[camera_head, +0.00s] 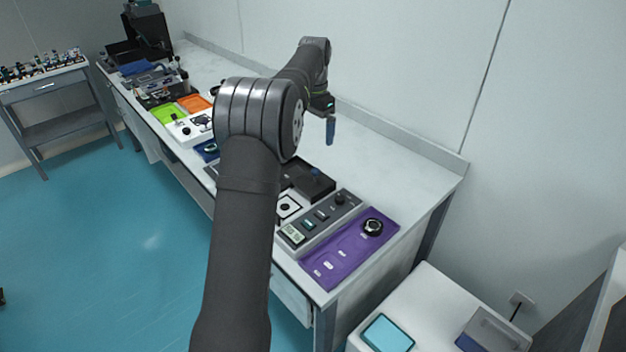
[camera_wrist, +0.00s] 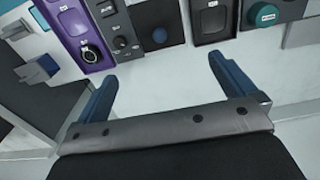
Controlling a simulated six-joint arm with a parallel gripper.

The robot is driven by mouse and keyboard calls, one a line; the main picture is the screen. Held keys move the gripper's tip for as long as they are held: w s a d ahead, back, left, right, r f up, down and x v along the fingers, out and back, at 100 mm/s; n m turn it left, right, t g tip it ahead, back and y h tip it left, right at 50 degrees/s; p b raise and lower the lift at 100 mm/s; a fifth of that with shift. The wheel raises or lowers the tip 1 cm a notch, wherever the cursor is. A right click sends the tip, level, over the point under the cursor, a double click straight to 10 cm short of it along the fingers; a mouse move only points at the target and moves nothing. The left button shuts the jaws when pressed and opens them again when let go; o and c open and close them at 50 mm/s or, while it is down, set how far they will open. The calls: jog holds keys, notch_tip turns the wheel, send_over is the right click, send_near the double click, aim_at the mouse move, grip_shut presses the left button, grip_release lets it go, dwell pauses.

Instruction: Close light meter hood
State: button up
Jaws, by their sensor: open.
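No label that I can read marks the light meter. A dark box with a blue round knob (camera_head: 316,172) stands on the bench in the head view, partly behind my arm. It also shows in the wrist view, where the blue knob (camera_wrist: 160,35) is near the top centre. I cannot tell whether this is the light meter, or how its hood stands. My gripper (camera_head: 330,130) is over the back part of the bench, beyond the devices. In the wrist view my gripper (camera_wrist: 160,68) has its two blue fingers wide apart, with nothing between them.
A grey panel (camera_head: 318,219) and a purple panel with a round black dial (camera_head: 345,252) lie at the bench's near end. Green (camera_head: 167,113) and orange (camera_head: 194,102) trays lie farther along. The bench strip by the wall is clear. A low white table (camera_head: 432,290) stands lower right.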

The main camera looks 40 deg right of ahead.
jog(key=shift+r, duration=0.3)
